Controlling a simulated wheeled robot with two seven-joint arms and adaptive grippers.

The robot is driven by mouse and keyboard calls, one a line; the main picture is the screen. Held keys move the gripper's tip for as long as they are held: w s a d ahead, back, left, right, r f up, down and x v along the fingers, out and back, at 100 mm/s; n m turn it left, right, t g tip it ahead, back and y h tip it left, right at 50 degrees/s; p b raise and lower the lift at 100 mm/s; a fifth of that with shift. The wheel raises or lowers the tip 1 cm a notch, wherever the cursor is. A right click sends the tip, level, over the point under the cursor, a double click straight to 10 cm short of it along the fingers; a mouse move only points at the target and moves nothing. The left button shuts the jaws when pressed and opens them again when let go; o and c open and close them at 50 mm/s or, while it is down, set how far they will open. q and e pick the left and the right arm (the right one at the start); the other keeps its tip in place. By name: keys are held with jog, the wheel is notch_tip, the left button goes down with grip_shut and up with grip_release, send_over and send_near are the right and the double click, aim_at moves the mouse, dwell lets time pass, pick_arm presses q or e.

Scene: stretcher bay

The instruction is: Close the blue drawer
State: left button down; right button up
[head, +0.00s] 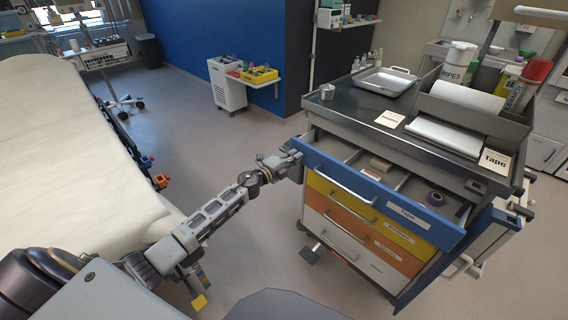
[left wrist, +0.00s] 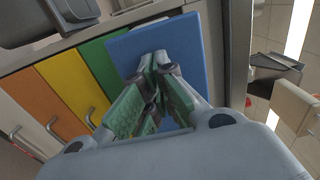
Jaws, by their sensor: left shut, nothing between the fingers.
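The blue drawer (head: 400,204) is the top drawer of a grey cart and stands pulled out, with its inside showing. Inside are a purple tape roll (head: 436,198) and a small beige box (head: 380,164). My left gripper (head: 296,156) is at the left end of the drawer front, shut and empty. In the left wrist view its fingers (left wrist: 153,78) point at the blue front (left wrist: 195,55). Whether they touch it I cannot tell. My right gripper is not in view.
Yellow (head: 345,203) and orange (head: 365,234) drawers lie below, shut. The cart top (head: 350,112) holds a metal tray (head: 385,82), a cup and paper rolls. A covered stretcher (head: 70,150) stands at the left. The floor between stretcher and cart is mostly clear.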

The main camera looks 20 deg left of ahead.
aim_at(316, 141)
pick_arm(q)
jog(key=x, duration=0.5)
jog(key=shift+w+d+b, duration=0.1)
jog(key=shift+w+b, duration=0.1)
jog(key=shift+b, duration=0.15)
jog(key=b+x, duration=0.2)
jog(key=x, duration=0.4)
jog(key=shift+w+f, duration=0.1)
jog(key=shift+w, duration=0.15)
jog(key=shift+w+d, duration=0.3)
jog(key=shift+w, duration=0.35)
jog(key=shift+r+b, duration=0.25)
jog(key=shift+b, duration=0.05)
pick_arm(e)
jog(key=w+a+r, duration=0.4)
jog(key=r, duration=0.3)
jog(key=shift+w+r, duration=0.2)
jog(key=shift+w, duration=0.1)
pick_arm(q)
jog(key=shift+r, duration=0.1)
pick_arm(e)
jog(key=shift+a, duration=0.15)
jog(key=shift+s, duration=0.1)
